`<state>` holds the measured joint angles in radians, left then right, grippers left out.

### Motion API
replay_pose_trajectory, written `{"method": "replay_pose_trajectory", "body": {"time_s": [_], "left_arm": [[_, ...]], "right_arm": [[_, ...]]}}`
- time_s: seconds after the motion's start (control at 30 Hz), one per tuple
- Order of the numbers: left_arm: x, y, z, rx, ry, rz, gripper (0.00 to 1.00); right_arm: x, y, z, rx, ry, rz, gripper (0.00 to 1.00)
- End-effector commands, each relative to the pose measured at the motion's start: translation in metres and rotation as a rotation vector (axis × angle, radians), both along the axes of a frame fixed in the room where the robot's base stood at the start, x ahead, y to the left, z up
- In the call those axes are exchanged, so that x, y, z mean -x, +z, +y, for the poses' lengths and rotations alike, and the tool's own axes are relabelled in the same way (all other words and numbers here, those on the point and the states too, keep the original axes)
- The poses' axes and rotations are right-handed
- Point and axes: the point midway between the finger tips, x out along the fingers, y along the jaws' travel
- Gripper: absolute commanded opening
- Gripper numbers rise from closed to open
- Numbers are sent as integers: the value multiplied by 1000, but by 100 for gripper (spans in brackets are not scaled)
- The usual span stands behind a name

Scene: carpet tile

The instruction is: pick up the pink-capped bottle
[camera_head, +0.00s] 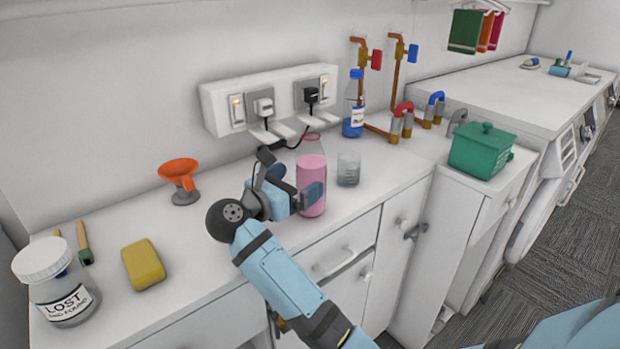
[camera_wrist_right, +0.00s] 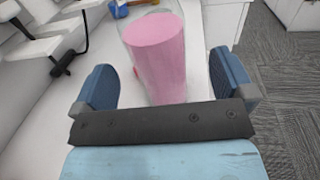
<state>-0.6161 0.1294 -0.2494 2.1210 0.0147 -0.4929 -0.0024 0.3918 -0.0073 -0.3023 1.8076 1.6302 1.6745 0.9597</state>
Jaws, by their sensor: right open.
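The pink-capped bottle (camera_head: 311,178) stands upright on the white counter, clear above with pink contents below and a pink cap on top. My right gripper (camera_head: 291,180) is open at the bottle's left side, one finger behind and one in front. In the right wrist view the pink body of the bottle (camera_wrist_right: 160,58) shows between the two blue fingers of the open right gripper (camera_wrist_right: 163,84), with gaps on both sides. The bottle's cap is out of that view. My left gripper is not in view.
A clear beaker (camera_head: 348,169) stands close right of the bottle. A blue-capped bottle (camera_head: 354,108) and copper pipes (camera_head: 390,125) are behind. The wall outlet box (camera_head: 270,97) has plugs and cords.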

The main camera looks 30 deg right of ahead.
Motion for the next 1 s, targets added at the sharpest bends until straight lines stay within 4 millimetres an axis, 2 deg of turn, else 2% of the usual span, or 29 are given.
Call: {"method": "replay_pose_trajectory", "body": {"time_s": [0.17, 0.43, 0.73, 0.77, 1.0], "left_arm": [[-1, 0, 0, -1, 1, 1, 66], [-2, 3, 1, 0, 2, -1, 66], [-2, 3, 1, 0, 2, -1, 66], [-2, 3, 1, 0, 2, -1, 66], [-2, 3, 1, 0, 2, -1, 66]], "right_arm": [[-4, 2, -13, 4, -1, -1, 100], [-15, 4, -48, 4, -2, 0, 100], [-17, 3, -53, 1, 0, 1, 100], [-17, 3, -53, 1, 0, 1, 95], [-17, 3, -53, 1, 0, 1, 40]]}}
